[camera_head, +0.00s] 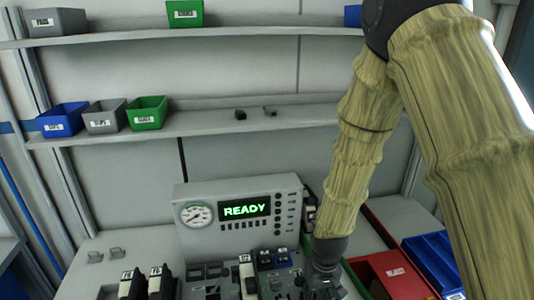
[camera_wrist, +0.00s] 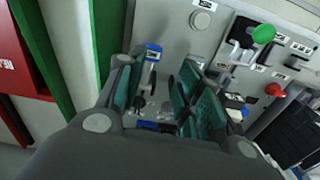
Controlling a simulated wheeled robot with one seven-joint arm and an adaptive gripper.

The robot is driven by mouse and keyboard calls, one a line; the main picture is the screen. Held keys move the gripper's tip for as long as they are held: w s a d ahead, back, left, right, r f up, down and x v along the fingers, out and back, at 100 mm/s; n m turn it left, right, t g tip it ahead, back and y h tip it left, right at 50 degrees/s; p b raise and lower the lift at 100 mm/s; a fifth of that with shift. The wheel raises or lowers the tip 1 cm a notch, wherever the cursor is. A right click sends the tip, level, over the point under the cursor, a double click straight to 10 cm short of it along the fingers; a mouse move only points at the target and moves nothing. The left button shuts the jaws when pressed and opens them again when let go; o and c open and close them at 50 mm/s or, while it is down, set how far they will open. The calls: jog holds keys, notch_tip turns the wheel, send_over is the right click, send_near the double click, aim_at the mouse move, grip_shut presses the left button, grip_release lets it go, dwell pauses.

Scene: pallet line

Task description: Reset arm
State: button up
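My gripper (camera_wrist: 160,90) shows in the wrist view with its two teal-padded fingers apart and a gap between them. A small blue-topped metal piece (camera_wrist: 153,52) on the grey panel (camera_wrist: 175,35) shows past the gap; I cannot tell its distance from the fingers. In the head view my gripper (camera_head: 325,278) points down at the right end of the bench fixtures, its fingertips largely hidden. A grey console (camera_head: 240,198) with a gauge and a green "READY" display (camera_head: 245,209) stands behind it.
A green knob (camera_wrist: 264,32) and a red knob (camera_wrist: 275,90) stand on the panel at right. Shelves behind hold small bins, including a green one (camera_head: 147,113).

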jog(key=shift+m, duration=0.4)
jog(key=s+d+f, duration=0.1)
jog(key=s+f, duration=0.2)
jog(key=f, duration=0.1)
jog(key=s+d+f, duration=0.1)
jog(key=s+f, duration=0.2)
jog(key=f, duration=0.1)
jog(key=s+d+f, duration=0.1)
jog(key=s+f, duration=0.2)
jog(key=f, duration=0.1)
jog(key=shift+d, duration=0.3)
jog(key=s+d+f+m, duration=0.1)
jog(key=s+d+f, duration=0.3)
jog(key=s, duration=0.5)
jog(key=s+d+f, duration=0.1)
jog(key=s+f, duration=0.5)
jog(key=s, duration=0.3)
notch_tip(320, 180, down, 14)
jog(key=b, duration=1.4)
jog(key=shift+r, duration=0.15)
jog(key=shift+w+d, duration=0.1)
